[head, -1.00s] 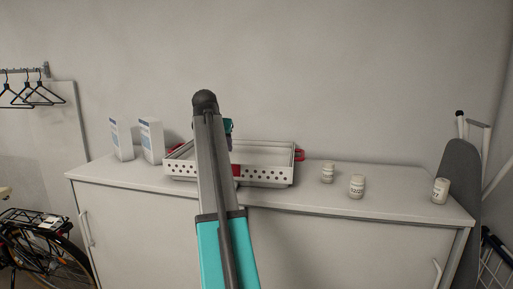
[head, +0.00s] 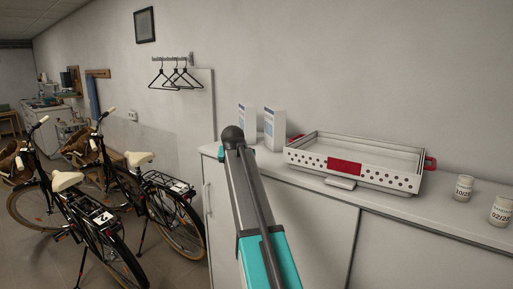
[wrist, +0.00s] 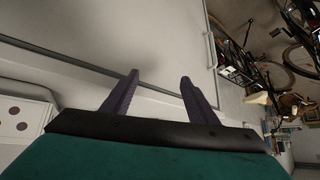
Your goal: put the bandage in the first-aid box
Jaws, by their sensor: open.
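A white open-topped tray with a perforated front (head: 390,178), a red front label and red end handles sits on the cabinet top at right of centre in the head view. I cannot tell whether it is the first-aid box. I cannot pick out a bandage for certain. A small pale flat piece (head: 340,183) shows at the foot of the tray's front. My gripper (wrist: 158,75) is open in the wrist view, its two dark fingers apart with nothing between them. A white perforated wall, likely the tray's, shows at the left edge there. In the head view my arm hides the fingers.
Two white cartons (head: 274,129) stand left of the tray on the cabinet (head: 440,213). Labelled jars (head: 463,188) stand at its right. Bicycles (head: 160,205) stand on the floor at left, and hangers (head: 175,76) hang on the wall.

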